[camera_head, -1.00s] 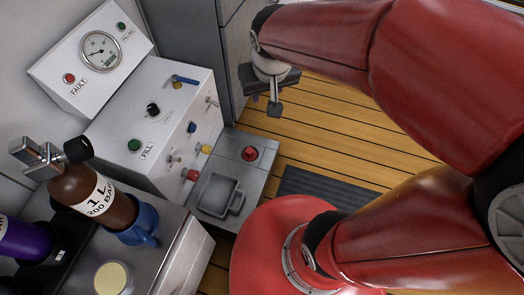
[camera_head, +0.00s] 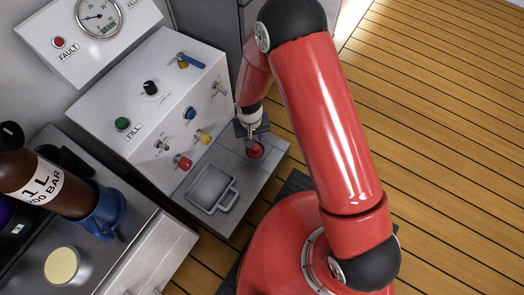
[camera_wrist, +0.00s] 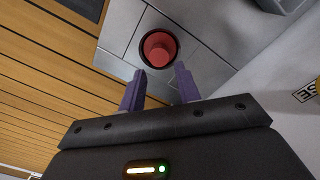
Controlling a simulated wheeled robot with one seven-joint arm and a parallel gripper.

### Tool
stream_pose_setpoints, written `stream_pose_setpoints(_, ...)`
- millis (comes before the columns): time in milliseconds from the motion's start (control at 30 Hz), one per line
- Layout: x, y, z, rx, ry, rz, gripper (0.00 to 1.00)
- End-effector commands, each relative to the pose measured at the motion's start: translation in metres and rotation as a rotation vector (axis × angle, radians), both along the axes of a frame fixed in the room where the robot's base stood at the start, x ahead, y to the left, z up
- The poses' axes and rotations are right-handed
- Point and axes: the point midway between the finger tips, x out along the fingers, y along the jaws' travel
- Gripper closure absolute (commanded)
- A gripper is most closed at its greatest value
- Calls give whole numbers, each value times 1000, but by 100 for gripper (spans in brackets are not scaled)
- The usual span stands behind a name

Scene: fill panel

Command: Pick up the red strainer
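The red strainer (camera_head: 255,150) sits on the grey ledge at the foot of the panel, right of a grey tray. In the wrist view the red strainer (camera_wrist: 159,48) appears as a round red piece with a dark rim. My gripper (camera_wrist: 158,85) is open, its two purple fingers apart and pointing toward the strainer, with nothing between them. In the head view my gripper (camera_head: 252,136) is just above or beside the strainer and partly covers it; whether they touch I cannot tell.
The grey tray (camera_head: 212,186) with a handle lies left of the strainer. The white panel (camera_head: 112,92) with knobs and valves rises behind. Wooden floor (camera_head: 440,120) is clear at right.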

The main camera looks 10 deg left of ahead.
Motion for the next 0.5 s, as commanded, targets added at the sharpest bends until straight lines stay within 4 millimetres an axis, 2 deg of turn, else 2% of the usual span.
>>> stream_pose_setpoints(500,1,-5,-67,0,1,0,67)
